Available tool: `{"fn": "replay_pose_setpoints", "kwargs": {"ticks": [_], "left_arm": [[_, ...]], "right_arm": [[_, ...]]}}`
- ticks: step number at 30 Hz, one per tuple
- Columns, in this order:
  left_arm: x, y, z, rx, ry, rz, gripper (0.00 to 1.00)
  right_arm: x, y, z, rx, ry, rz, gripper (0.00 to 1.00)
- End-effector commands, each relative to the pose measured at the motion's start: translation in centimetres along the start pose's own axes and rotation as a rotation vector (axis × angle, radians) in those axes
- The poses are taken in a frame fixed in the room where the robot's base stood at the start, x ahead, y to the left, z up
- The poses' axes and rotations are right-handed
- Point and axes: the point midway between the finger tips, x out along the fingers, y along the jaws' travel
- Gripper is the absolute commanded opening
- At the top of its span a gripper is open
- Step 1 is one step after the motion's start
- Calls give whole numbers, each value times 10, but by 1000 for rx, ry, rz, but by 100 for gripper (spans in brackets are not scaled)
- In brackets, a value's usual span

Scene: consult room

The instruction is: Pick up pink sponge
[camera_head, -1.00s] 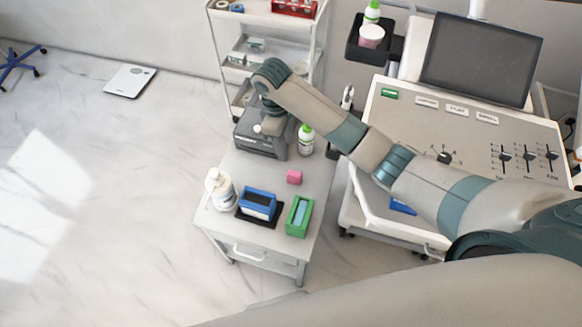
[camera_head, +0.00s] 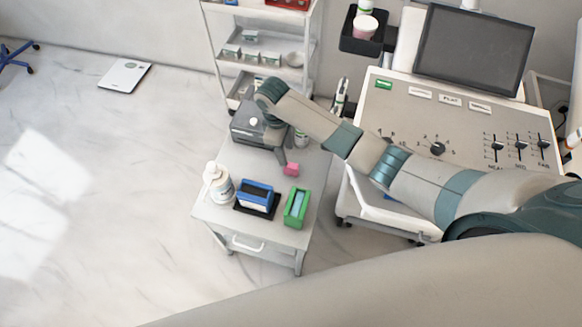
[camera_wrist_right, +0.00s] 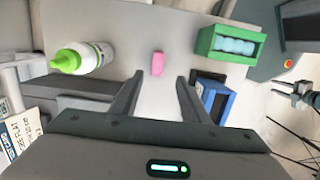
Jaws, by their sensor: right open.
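The small pink sponge (camera_head: 291,169) lies on the light grey cabinet top, between the dark grey device and the green box. In the right wrist view the sponge (camera_wrist_right: 158,64) lies beyond my fingertips, roughly in line with the gap between them. My right gripper (camera_wrist_right: 156,75) is open and empty. In the head view my right gripper (camera_head: 283,160) hangs down above the cabinet, just behind the sponge and close to it. From these views I cannot tell its exact height above the top.
On the cabinet top (camera_head: 255,168) stand a green box (camera_head: 296,207), a blue box (camera_head: 257,195), a white bottle (camera_head: 217,184), a dark grey device (camera_head: 250,124) and a green-capped bottle (camera_wrist_right: 85,57). A console (camera_head: 450,115) stands to the right, a shelf cart (camera_head: 262,50) behind.

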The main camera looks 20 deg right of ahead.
Motion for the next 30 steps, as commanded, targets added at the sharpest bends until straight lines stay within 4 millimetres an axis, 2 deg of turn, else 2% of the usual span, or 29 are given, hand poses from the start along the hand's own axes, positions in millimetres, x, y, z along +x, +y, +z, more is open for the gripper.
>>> {"fn": "replay_pose_setpoints", "kwargs": {"ticks": [3,9,23,30], "left_arm": [[-5,0,-1,0,0,0,31],[-7,0,-1,0,1,0,31],[-8,0,-1,0,1,0,31],[-15,0,-2,0,1,0,31]], "right_arm": [[20,-1,1,2,-3,-4,42],[43,0,0,0,-1,-1,42],[48,0,0,0,0,-1,42],[64,3,3,1,-2,-2,42]]}}
